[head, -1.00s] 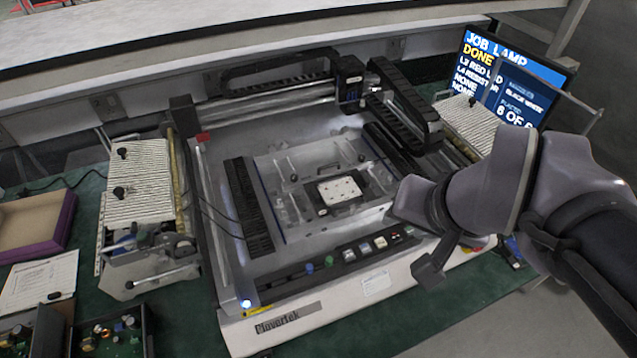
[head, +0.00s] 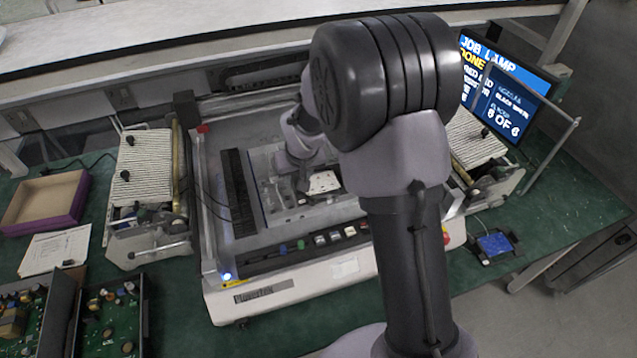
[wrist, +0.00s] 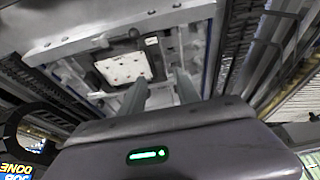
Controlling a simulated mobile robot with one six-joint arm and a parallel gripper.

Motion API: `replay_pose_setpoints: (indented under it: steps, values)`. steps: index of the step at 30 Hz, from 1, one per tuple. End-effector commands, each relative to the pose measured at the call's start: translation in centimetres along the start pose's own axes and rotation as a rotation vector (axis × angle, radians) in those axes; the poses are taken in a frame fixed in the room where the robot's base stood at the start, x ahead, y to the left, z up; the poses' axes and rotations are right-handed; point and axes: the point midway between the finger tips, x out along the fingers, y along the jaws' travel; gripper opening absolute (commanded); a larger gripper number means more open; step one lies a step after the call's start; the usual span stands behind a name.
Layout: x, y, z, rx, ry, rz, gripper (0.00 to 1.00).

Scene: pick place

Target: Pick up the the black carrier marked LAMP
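The black carrier (wrist: 95,78) lies flat in the middle of the placement machine with a white board (wrist: 124,68) on it. In the head view the white board (head: 324,182) shows just right of my gripper, and my arm hides part of the carrier. I cannot read a LAMP marking on it. My gripper (head: 303,186) is over the machine bed beside the carrier. In the wrist view its two fingers (wrist: 160,88) are apart with nothing between them, and the carrier lies beyond and left of their tips.
The machine (head: 268,290) has raised rails and a gantry around its bed. Ribbed feeders (head: 145,170) stand on both sides. A monitor (head: 510,85) reads JOB LAMP. A purple-edged tray (head: 45,200), open circuit-board boxes (head: 108,325) and a small blue device (head: 494,245) lie on the green bench.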

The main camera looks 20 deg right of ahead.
Motion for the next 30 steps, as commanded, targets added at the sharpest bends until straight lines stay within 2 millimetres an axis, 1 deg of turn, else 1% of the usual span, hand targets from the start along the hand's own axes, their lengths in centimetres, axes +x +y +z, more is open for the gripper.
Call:
replay_pose_setpoints:
  steps: [6,8,10,16,20,21,22,30]
  values:
    - [4.2,0.1,0.0,0.001,-0.002,0.0,0.38]
    - [5.0,0.1,0.0,0.002,-0.002,0.0,0.38]
    - [5.4,0.1,-0.1,0.001,0.0,0.0,0.38]
    - [5.3,0.1,-0.1,0.001,0.0,0.0,0.38]
    - [5.3,0.1,-0.1,0.001,0.0,0.0,0.13]
    - [5.3,0.1,-0.1,0.001,0.0,0.0,0.05]
    - [5.3,0.1,-0.1,0.001,0.0,0.0,0.0]
    - [5.3,0.1,-0.1,0.001,0.0,0.0,0.0]
